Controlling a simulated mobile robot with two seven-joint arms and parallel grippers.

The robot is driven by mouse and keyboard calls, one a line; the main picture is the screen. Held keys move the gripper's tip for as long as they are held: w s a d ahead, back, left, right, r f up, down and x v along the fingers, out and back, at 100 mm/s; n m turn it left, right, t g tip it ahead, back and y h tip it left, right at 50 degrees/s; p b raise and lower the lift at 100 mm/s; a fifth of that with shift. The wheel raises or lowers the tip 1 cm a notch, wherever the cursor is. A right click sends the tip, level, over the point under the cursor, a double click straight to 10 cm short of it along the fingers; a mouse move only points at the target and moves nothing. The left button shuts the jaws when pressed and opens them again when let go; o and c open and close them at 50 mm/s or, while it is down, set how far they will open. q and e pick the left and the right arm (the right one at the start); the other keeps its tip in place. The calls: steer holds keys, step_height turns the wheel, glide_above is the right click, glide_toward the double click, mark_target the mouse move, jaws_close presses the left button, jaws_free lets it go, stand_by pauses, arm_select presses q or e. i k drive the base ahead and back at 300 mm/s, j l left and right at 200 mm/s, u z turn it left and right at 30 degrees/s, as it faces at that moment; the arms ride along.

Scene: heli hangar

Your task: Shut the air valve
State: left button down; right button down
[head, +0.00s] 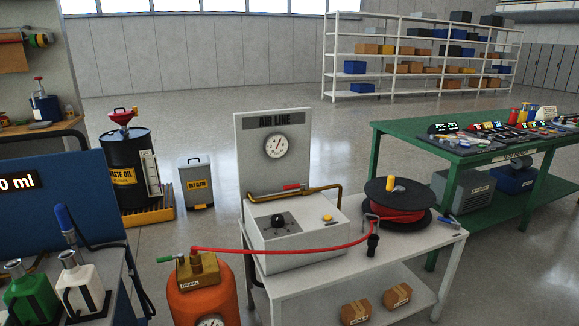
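A white panel labelled AIR LINE (245,165) stands upright at the back of a white bench, with a round dial gauge (276,145) on it. Below the gauge a brass pipe (322,190) crosses the panel and bends down at its right end. A small lever with a red grip (292,187) sits on this pipe and lies roughly along it. In front stands a white box (300,258) with a black knob (278,220) and a yellow button (327,218) on top. The gauge needle is too small to read surely. Neither of my grippers is in view.
A red hose (300,250) runs from an orange tank (205,300) with a green-handled brass fitting across the box's front to a black hose reel (398,205). A green table (430,150) stands right, a blue panel (60,205) left. Open floor lies behind.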

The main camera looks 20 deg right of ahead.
mark_target(306, 185)
steer(key=i+l+u, duration=0.25)
steer(key=i+l, duration=0.15)
steer(key=l, duration=0.25)
steer(key=i+l+u, duration=0.1)
steer(key=l, duration=0.25)
steer(key=i+l+u, duration=0.15)
steer(key=l, duration=0.2)
steer(key=i+l+u, duration=0.1)
steer(key=l, duration=0.3)
steer(key=i+l+u, duration=0.15)
steer(key=l, duration=0.25)
steer(key=i+l+u, duration=0.1)
steer(key=l, duration=0.3)
steer(key=i, duration=0.1)
